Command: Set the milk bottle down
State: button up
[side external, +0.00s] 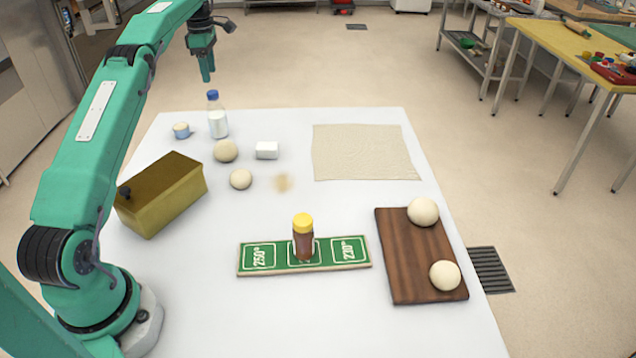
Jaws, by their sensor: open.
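The milk bottle (218,119) is clear with white milk inside and a blue cap. It stands upright on the white table (330,330) near the back left edge. My gripper (207,78) is above and slightly left of the bottle in the picture, pointing down.
Near the bottle are a small blue-and-white cup (181,130), dough balls (225,151), a white block (267,150) and a brass-coloured tin (162,195). A brown bottle with yellow cap (303,240) stands on a green sign board (343,252). A cloth (365,152) and wooden board (415,270) lie right.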

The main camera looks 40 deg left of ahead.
jog(key=s+d+r+m+t, duration=0.1)
jog(key=s+d+r+m, duration=0.1)
jog(key=d+r+m, duration=0.45)
jog(key=s+d+r+m+t+y, duration=0.1)
jog(key=s+d+r+m, duration=0.15)
jog(key=d, duration=0.65)
jog(key=s+d+r+m+t, duration=0.1)
jog(key=s+d+r+m, duration=0.1)
jog(key=d+r+m, duration=0.35)
jog(key=s+d+f+m+t, duration=0.1)
jog(key=s+d+f+m, duration=0.2)
jog(key=s+d, duration=0.3)
jog(key=s+d+f+m, duration=0.3)
jog(key=s+d+m, duration=0.2)
jog(key=s, duration=0.4)
jog(key=s+d+f+m+t+h, duration=0.1)
jog(key=s+d+f+m, duration=0.2)
jog(key=s+d, duration=0.4)
jog(key=shift+s+m+t, duration=0.2)
jog(key=shift+m+t, duration=0.1)
jog(key=shift+m, duration=0.35)
